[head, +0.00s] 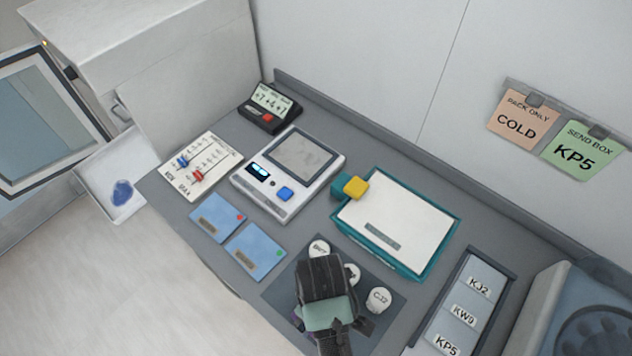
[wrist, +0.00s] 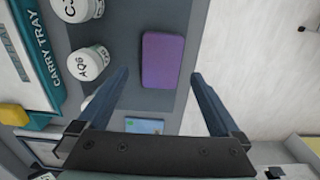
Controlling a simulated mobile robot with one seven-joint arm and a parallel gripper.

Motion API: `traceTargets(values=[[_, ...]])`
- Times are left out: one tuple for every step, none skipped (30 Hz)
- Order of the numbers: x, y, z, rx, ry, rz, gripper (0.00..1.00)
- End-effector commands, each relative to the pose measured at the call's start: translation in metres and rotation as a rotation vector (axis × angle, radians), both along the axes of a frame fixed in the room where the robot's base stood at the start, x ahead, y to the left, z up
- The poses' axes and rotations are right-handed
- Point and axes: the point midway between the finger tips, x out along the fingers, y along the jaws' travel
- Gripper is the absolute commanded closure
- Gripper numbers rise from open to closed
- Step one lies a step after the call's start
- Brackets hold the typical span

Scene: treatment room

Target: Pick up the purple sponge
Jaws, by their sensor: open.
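The purple sponge (wrist: 162,60) is a flat rounded block in the upper middle of the wrist view. It lies on a dark grey surface next to white lidded pots. My gripper (wrist: 159,76) is open, with one finger on each side of the sponge's near end in that picture. I see no contact, and I cannot tell how far above the sponge the fingertips are. In the head view my gripper (head: 328,312) is over the dark mat (head: 283,292) and hides nearly all of the sponge.
White pots (head: 379,299) stand close beside my gripper. A scale (head: 273,205), blue cards (head: 256,252) and a labelled rack (head: 496,300) also occupy the counter. The counter's front edge is close.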

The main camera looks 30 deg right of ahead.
Motion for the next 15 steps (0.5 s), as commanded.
traceTargets(values=[[0.000,0.000,-0.006,0.001,0.001,0.000,0.00],[0.000,0.000,-0.010,0.001,0.001,0.000,0.00],[0.001,0.000,-0.013,0.000,-0.001,0.000,0.00],[0.001,0.000,-0.015,0.000,-0.001,0.000,0.00],[0.001,0.000,-0.017,0.000,-0.002,0.000,0.00],[0.001,0.000,-0.018,0.000,-0.002,0.000,0.00],[0.001,0.001,-0.019,0.000,-0.002,0.000,0.00],[0.001,0.001,-0.021,0.000,-0.002,0.000,0.00],[0.001,0.002,-0.024,0.000,-0.001,0.000,0.00],[0.001,0.002,-0.027,0.000,-0.001,0.001,0.00],[0.001,0.003,-0.031,0.001,0.000,0.001,0.00],[0.002,0.004,-0.036,0.000,-0.001,0.001,0.00],[0.002,0.005,-0.040,0.001,0.000,0.001,0.00],[0.002,0.005,-0.044,0.000,-0.001,0.001,0.00],[0.002,0.006,-0.049,0.000,-0.001,0.001,0.00]])
